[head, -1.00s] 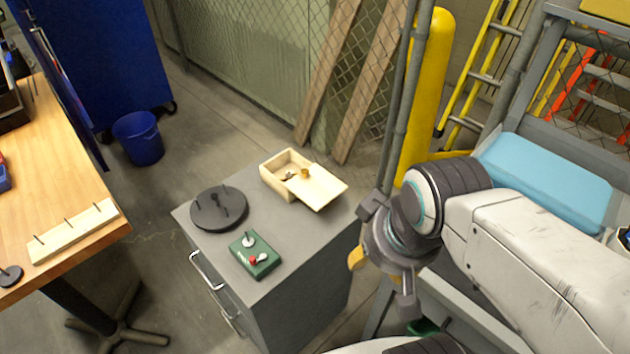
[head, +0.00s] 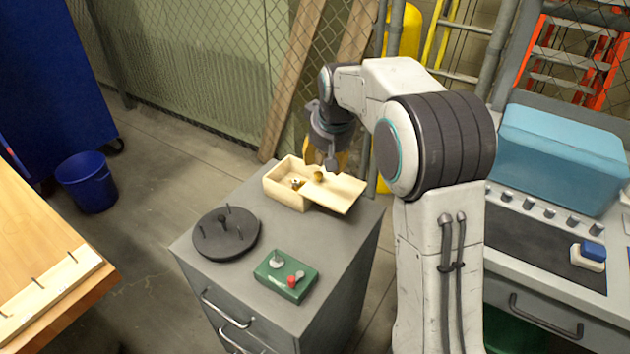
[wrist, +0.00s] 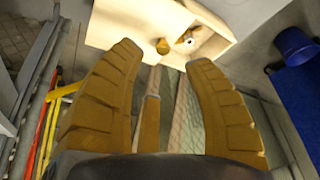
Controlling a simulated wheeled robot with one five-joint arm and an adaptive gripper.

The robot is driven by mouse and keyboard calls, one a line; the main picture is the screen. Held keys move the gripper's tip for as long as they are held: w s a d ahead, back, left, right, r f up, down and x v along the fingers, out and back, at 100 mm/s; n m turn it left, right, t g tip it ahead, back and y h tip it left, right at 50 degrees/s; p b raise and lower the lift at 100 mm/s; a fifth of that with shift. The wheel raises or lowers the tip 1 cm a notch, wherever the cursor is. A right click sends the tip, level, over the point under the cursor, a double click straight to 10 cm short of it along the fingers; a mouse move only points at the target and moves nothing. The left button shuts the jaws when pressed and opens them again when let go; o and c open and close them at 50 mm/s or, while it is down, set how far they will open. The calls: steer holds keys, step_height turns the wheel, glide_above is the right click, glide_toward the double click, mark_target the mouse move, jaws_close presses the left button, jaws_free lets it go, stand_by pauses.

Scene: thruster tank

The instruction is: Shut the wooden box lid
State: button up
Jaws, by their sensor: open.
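The wooden box (head: 287,196) stands at the back of the grey cabinet top, partly open. Its flat lid (head: 336,192) is slid out to the right and covers only part of it. Small brass-coloured items (head: 298,183) show in the open part. In the wrist view the box (wrist: 225,20) is at the top, with a brass knob-like piece (wrist: 163,46) near the lid (wrist: 125,22). My gripper (head: 330,165) is above and just behind the box and lid. In the wrist view my gripper (wrist: 163,60) has its fingers spread apart with nothing between them.
On the cabinet (head: 225,280) a dark round plate with pegs (head: 226,234) and a green control box (head: 286,275) stand in front of the wooden box. A mesh fence (head: 200,70) and leaning planks (head: 293,80) are close behind. A workbench (head: 550,260) is at the right.

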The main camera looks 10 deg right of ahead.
mark_target(319, 174)
steer(key=shift+w+a+f, duration=0.1)
steer(key=shift+w+f, duration=1.15)
steer(key=shift+b+x, duration=0.6)
steer(key=shift+x, duration=2.9)
steer(key=shift+r, duration=0.1)
jaws_close()
